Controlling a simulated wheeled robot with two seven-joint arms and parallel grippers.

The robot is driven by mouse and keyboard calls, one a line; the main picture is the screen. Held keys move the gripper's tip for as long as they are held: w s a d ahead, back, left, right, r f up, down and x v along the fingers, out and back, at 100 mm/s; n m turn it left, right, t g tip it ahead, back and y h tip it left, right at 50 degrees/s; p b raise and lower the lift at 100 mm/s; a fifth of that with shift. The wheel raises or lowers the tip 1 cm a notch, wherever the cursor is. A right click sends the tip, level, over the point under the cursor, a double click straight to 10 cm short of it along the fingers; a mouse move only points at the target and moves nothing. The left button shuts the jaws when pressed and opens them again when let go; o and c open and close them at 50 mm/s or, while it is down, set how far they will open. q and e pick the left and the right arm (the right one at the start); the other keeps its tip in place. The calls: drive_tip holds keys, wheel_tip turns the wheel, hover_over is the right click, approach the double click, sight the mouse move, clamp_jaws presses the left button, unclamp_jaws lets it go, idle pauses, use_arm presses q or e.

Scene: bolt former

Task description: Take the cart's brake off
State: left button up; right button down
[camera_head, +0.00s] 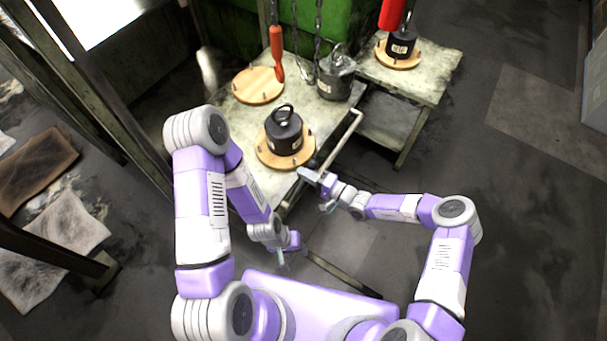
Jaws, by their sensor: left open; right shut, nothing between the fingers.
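The cart appears to be the worn, pale-topped table (318,112) in the middle, with a light handle bar (343,139) along its right side. I cannot make out a brake on it; its lower parts are mostly hidden by the top and my arms. My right gripper (308,176) is shut and empty at the cart's near right corner, close to the lower end of the bar; I cannot tell whether it touches. My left gripper (284,257) is open, low in front of the cart's near end, with its fingers hard to see.
A black ringed weight (284,132) stands on a wooden disc (265,158) on the cart. Behind are an empty disc (257,86), a grey metal weight (337,77) and a hanging orange handle (277,52). A second table (437,65) stands back right. Floor is clear at right.

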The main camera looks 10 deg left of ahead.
drive_tip(key=p+v, duration=0.3)
drive_tip(key=v, duration=0.7)
drive_tip(key=shift+s+r, duration=0.1)
drive_tip(key=shift+s, duration=0.05)
idle(0.7)
